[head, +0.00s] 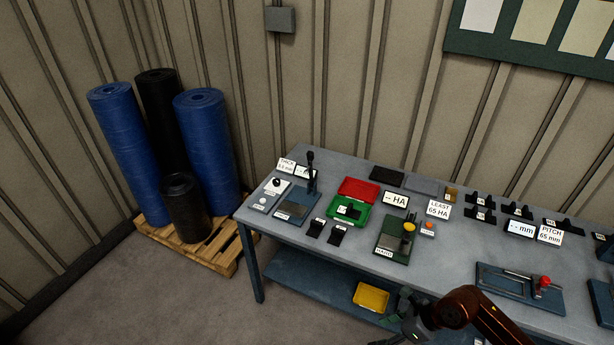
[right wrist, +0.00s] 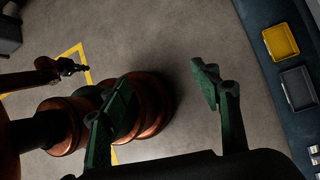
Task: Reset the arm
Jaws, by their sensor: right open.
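My right gripper (head: 396,322) shows at the bottom of the head view, at the end of my copper arm. It is in front of the bench, low near the lower shelf. In the right wrist view its two green fingers (right wrist: 162,88) stand wide apart with only floor and parts of my own body behind them; nothing is held. A copper link of mine with a small dark end (right wrist: 70,66) shows at the left of that view, too small to tell its jaw state. No left gripper shows in the head view.
The grey bench (head: 285,240) carries a device with an upright black lever (head: 311,172), a green tray (head: 336,218), a red tray (head: 358,189), a green tester (head: 392,240) and a red-knobbed fixture (head: 520,287). A yellow bin (head: 370,297) sits on the lower shelf. Rolls stand on a pallet (head: 220,250) at left.

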